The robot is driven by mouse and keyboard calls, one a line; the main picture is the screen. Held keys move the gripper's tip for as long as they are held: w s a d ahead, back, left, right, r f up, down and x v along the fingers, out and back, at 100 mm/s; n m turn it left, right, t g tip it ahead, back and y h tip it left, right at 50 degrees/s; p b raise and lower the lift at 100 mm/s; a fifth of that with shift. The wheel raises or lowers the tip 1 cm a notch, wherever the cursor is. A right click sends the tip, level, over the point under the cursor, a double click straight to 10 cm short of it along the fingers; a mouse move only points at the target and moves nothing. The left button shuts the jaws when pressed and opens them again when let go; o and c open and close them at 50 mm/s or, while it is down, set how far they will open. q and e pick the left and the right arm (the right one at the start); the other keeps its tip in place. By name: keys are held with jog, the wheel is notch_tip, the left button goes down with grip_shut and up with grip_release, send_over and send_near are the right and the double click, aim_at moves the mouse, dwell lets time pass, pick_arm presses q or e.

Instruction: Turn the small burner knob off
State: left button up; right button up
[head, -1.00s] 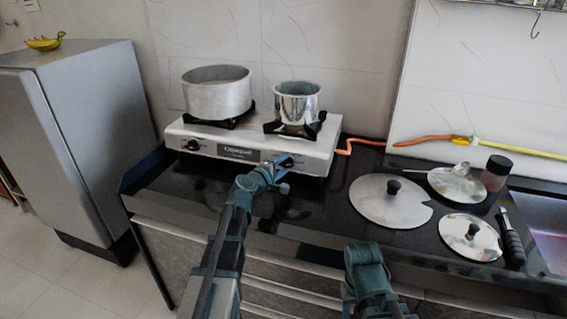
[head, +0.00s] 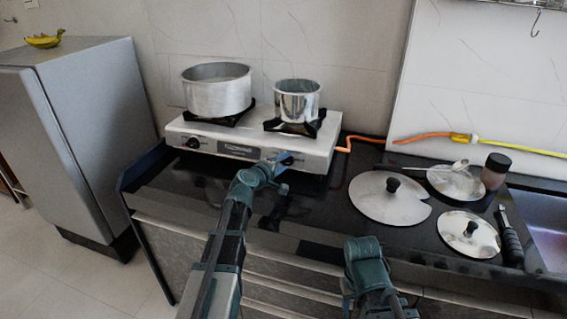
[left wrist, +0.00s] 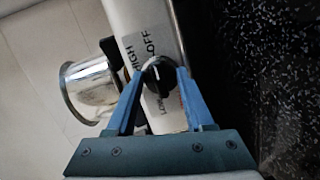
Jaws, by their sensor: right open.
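The small burner knob (left wrist: 158,74) is black and sits on the white stove front (left wrist: 140,16), between OFF, HIGH and LOW labels. In the left wrist view my left gripper (left wrist: 159,76) has one blue finger on each side of the knob, close against it. In the head view this gripper (head: 287,160) is at the right end of the stove's front panel, and the knob there is mostly hidden by it. My right gripper (head: 365,262) is low in front of the counter, away from the stove, its fingers hard to make out.
A large pot (head: 217,95) and a small shiny pot (head: 297,102) stand on the stove (head: 200,128). Another knob (head: 193,143) is at the panel's left. Lids (head: 375,207) and a dark-capped jar (head: 494,172) are on the right of the black counter.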

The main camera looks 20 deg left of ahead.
pick_arm(q)
jog(key=o, duration=0.5)
jog(key=shift+c, duration=0.2)
jog(key=p+v, duration=0.3)
jog(key=v, duration=1.1)
jog(key=shift+a, duration=0.15)
jog(key=s+d+f+m+g+h+p, duration=0.1)
jog(key=s+d+f+m+g+p, duration=0.2)
jog(key=d, duration=0.4)
jog(key=s+d+m+g+p, duration=0.2)
jog(key=s+d+m+g, duration=0.15)
jog(key=d, duration=0.25)
jog(key=s+d+f+m+g+h+p, duration=0.1)
jog(key=s+d+f+m+g+p, duration=0.2)
jog(key=d, duration=0.4)
jog(key=s+m+g+y+p, duration=0.3)
jog(key=s+m+g+y, duration=0.2)
jog(key=s, duration=0.7)
jog(key=shift+s+d+r+m+g+y, duration=0.25)
jog(key=shift+s+r+m+g+y, duration=0.1)
jog(key=shift+m+y, duration=0.8)
